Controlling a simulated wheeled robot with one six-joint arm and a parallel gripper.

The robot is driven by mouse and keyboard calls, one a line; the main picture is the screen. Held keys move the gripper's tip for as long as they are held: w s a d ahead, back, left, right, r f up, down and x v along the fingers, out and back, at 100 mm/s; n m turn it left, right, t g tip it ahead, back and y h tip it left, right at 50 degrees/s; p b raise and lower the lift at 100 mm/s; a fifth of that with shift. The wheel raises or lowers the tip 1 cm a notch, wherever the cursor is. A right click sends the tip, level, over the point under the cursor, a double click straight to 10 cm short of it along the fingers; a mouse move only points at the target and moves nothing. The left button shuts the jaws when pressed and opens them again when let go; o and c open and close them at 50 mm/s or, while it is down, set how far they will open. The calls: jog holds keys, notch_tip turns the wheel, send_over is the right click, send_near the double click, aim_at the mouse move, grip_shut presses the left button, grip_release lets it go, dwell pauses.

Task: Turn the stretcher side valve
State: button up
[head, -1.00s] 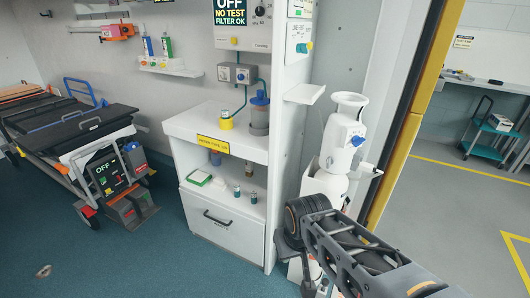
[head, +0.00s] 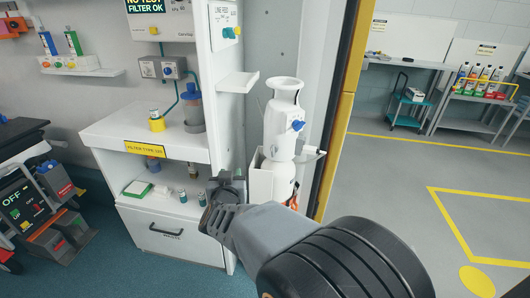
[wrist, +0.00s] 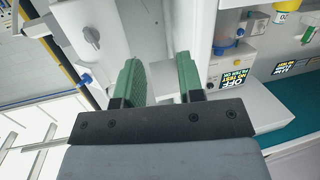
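No label in view reads as the stretcher side valve, so I cannot tell which knob it is. A blue knob (head: 297,125) sits on the side of a white cylinder (head: 277,128); a blue knob (wrist: 85,80) also shows left of the fingers in the wrist view. A teal and yellow knob (head: 231,33) is on a white wall panel above the shelf. My gripper (head: 226,180) is in front of the white cabinet, below and left of the cylinder. In the wrist view its green finger pads (wrist: 155,78) stand apart with nothing between them.
The cabinet (head: 120,133) holds small jars and bottles. A small white shelf (head: 238,82) juts out above my gripper. A yellow door post (head: 341,110) stands right of the cylinder. Part of the stretcher (head: 25,140) is at left. Open grey floor lies beyond the post.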

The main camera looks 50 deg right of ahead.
aim_at(272, 155)
jog(key=s+d+m+g+h, duration=0.3)
jog(key=s+d+g+h, duration=0.1)
jog(key=s+d, duration=0.1)
jog(key=shift+h, duration=0.3)
jog(key=shift+s+b+x, duration=0.2)
jog(key=shift+b+x, duration=0.95)
jog(key=shift+x, duration=5.55)
jog(key=shift+d+r, duration=0.1)
jog(key=shift+r, duration=0.05)
jog(key=shift+c, duration=0.3)
